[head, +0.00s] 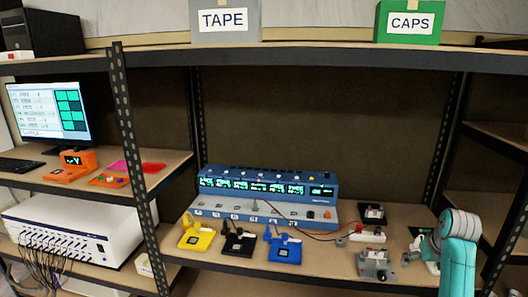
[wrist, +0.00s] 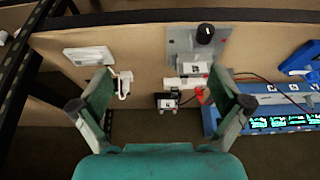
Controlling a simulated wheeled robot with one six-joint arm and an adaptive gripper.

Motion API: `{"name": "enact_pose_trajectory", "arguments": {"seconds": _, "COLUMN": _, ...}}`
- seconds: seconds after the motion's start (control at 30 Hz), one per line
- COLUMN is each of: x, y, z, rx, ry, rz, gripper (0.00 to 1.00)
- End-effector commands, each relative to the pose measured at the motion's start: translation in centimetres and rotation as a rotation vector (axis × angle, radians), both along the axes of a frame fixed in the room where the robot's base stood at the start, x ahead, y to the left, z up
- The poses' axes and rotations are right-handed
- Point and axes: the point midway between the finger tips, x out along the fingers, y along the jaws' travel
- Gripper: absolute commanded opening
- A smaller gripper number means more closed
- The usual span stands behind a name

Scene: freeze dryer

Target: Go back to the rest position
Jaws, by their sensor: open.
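My gripper (wrist: 160,104) is open in the wrist view, its two fingers wide apart with nothing held between them. Past the fingertips lie a small black device (wrist: 168,101) and a white block with a red part (wrist: 185,83) on the shelf. In the head view my teal arm (head: 458,252) stands at the lower right, in front of the right end of the shelf. The fingertips are hard to make out there.
A grey unit with a black knob (head: 376,265) sits left of my arm. A blue instrument (head: 265,186) stands at the shelf's back, with yellow (head: 196,236), black (head: 238,241) and blue (head: 284,250) devices before it. A dark upright post (head: 135,150) is at the left.

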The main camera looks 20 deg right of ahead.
Motion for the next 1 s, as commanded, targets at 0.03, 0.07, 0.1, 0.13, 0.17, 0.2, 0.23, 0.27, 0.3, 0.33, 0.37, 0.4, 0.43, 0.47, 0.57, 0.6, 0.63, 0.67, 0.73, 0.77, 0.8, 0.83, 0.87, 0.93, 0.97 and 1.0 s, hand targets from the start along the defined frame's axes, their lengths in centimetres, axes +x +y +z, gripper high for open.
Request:
{"name": "enact_pose_trajectory", "arguments": {"seconds": 0.03, "x": 0.1, "y": 0.4, "z": -0.6, "rx": -0.001, "ry": -0.002, "rz": 0.004, "gripper": 1.0}}
{"name": "enact_pose_trajectory", "arguments": {"seconds": 0.07, "x": 0.2, "y": 0.6, "z": -0.8, "rx": -0.003, "ry": -0.004, "rz": 0.005, "gripper": 1.0}}
{"name": "enact_pose_trajectory", "arguments": {"seconds": 0.1, "x": 0.3, "y": 0.8, "z": -1.1, "rx": -0.005, "ry": -0.007, "rz": 0.006, "gripper": 1.0}}
{"name": "enact_pose_trajectory", "arguments": {"seconds": 0.13, "x": 0.4, "y": 1.0, "z": -1.4, "rx": -0.007, "ry": -0.01, "rz": 0.008, "gripper": 1.0}}
{"name": "enact_pose_trajectory", "arguments": {"seconds": 0.17, "x": 0.4, "y": 1.2, "z": -1.7, "rx": -0.008, "ry": -0.012, "rz": 0.009, "gripper": 1.0}}
{"name": "enact_pose_trajectory", "arguments": {"seconds": 0.2, "x": 0.5, "y": 1.4, "z": -2.1, "rx": -0.01, "ry": -0.015, "rz": 0.01, "gripper": 1.0}}
{"name": "enact_pose_trajectory", "arguments": {"seconds": 0.23, "x": 0.5, "y": 1.6, "z": -2.4, "rx": -0.012, "ry": -0.017, "rz": 0.011, "gripper": 1.0}}
{"name": "enact_pose_trajectory", "arguments": {"seconds": 0.27, "x": 0.6, "y": 1.8, "z": -2.7, "rx": -0.014, "ry": -0.019, "rz": 0.013, "gripper": 1.0}}
{"name": "enact_pose_trajectory", "arguments": {"seconds": 0.3, "x": 0.7, "y": 2.2, "z": -3.2, "rx": -0.016, "ry": -0.023, "rz": 0.015, "gripper": 1.0}}
{"name": "enact_pose_trajectory", "arguments": {"seconds": 0.33, "x": 0.8, "y": 2.4, "z": -3.5, "rx": -0.019, "ry": -0.026, "rz": 0.017, "gripper": 1.0}}
{"name": "enact_pose_trajectory", "arguments": {"seconds": 0.37, "x": 0.9, "y": 2.8, "z": -3.9, "rx": -0.022, "ry": -0.03, "rz": 0.019, "gripper": 1.0}}
{"name": "enact_pose_trajectory", "arguments": {"seconds": 0.4, "x": 0.9, "y": 3.2, "z": -4.5, "rx": -0.025, "ry": -0.035, "rz": 0.023, "gripper": 1.0}}
{"name": "enact_pose_trajectory", "arguments": {"seconds": 0.43, "x": 1.0, "y": 3.5, "z": -4.9, "rx": -0.028, "ry": -0.038, "rz": 0.024, "gripper": 1.0}}
{"name": "enact_pose_trajectory", "arguments": {"seconds": 0.47, "x": 1.1, "y": 3.9, "z": -5.4, "rx": -0.031, "ry": -0.043, "rz": 0.027, "gripper": 1.0}}
{"name": "enact_pose_trajectory", "arguments": {"seconds": 0.57, "x": 1.3, "y": 5.3, "z": -7.0, "rx": -0.041, "ry": -0.057, "rz": 0.035, "gripper": 1.0}}
{"name": "enact_pose_trajectory", "arguments": {"seconds": 0.6, "x": 1.4, "y": 5.9, "z": -7.7, "rx": -0.046, "ry": -0.065, "rz": 0.039, "gripper": 1.0}}
{"name": "enact_pose_trajectory", "arguments": {"seconds": 0.63, "x": 1.4, "y": 6.5, "z": -8.4, "rx": -0.049, "ry": -0.071, "rz": 0.043, "gripper": 1.0}}
{"name": "enact_pose_trajectory", "arguments": {"seconds": 0.67, "x": 1.4, "y": 7.0, "z": -9.0, "rx": -0.053, "ry": -0.078, "rz": 0.046, "gripper": 1.0}}
{"name": "enact_pose_trajectory", "arguments": {"seconds": 0.73, "x": 1.4, "y": 8.8, "z": -10.8, "rx": -0.064, "ry": -0.094, "rz": 0.057, "gripper": 1.0}}
{"name": "enact_pose_trajectory", "arguments": {"seconds": 0.77, "x": 1.3, "y": 9.6, "z": -11.6, "rx": -0.07, "ry": -0.103, "rz": 0.063, "gripper": 1.0}}
{"name": "enact_pose_trajectory", "arguments": {"seconds": 0.8, "x": 1.2, "y": 10.8, "z": -12.7, "rx": -0.077, "ry": -0.116, "rz": 0.07, "gripper": 1.0}}
{"name": "enact_pose_trajectory", "arguments": {"seconds": 0.83, "x": 1.1, "y": 11.7, "z": -13.6, "rx": -0.084, "ry": -0.126, "rz": 0.077, "gripper": 1.0}}
{"name": "enact_pose_trajectory", "arguments": {"seconds": 0.87, "x": 1.0, "y": 12.6, "z": -14.4, "rx": -0.09, "ry": -0.136, "rz": 0.082, "gripper": 1.0}}
{"name": "enact_pose_trajectory", "arguments": {"seconds": 0.93, "x": 0.5, "y": 14.8, "z": -16.1, "rx": -0.105, "ry": -0.161, "rz": 0.095, "gripper": 1.0}}
{"name": "enact_pose_trajectory", "arguments": {"seconds": 0.97, "x": 0.3, "y": 15.7, "z": -16.8, "rx": -0.111, "ry": -0.172, "rz": 0.101, "gripper": 1.0}}
{"name": "enact_pose_trajectory", "arguments": {"seconds": 1.0, "x": -0.1, "y": 17.0, "z": -17.6, "rx": -0.118, "ry": -0.187, "rz": 0.109, "gripper": 1.0}}
